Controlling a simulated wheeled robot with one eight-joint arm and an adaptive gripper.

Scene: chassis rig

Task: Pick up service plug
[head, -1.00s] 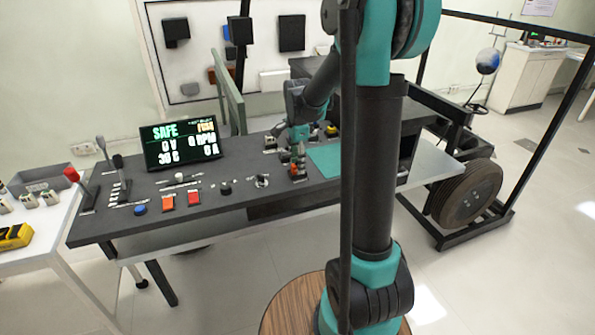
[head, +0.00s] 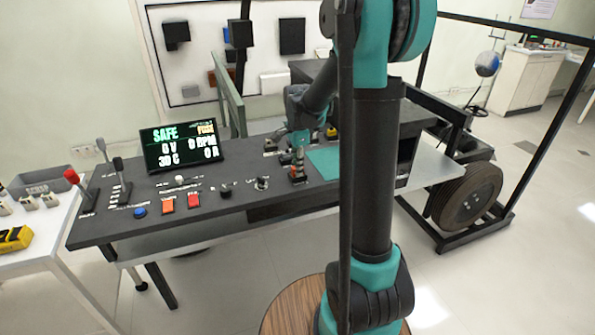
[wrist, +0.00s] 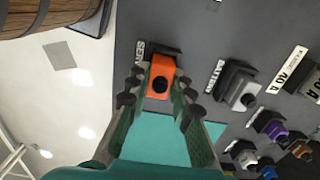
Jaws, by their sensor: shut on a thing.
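The service plug (wrist: 161,78) is an orange block with a round dark spot, beside a white label at the console's edge in the wrist view. My gripper (wrist: 160,88) has its green, dark-padded fingers on both sides of it, closed on it. In the head view my gripper (head: 298,162) points down over the right part of the dark console (head: 240,203). The plug is mostly hidden there behind the fingers. I cannot tell whether its base is clear of its socket.
A grey plug (wrist: 240,93) labelled battery sits to the right in the wrist view, with purple and blue connectors beyond. A teal mat (head: 326,160) lies right of my gripper. A lit screen (head: 181,145) reading SAFE, levers and buttons stand to the left.

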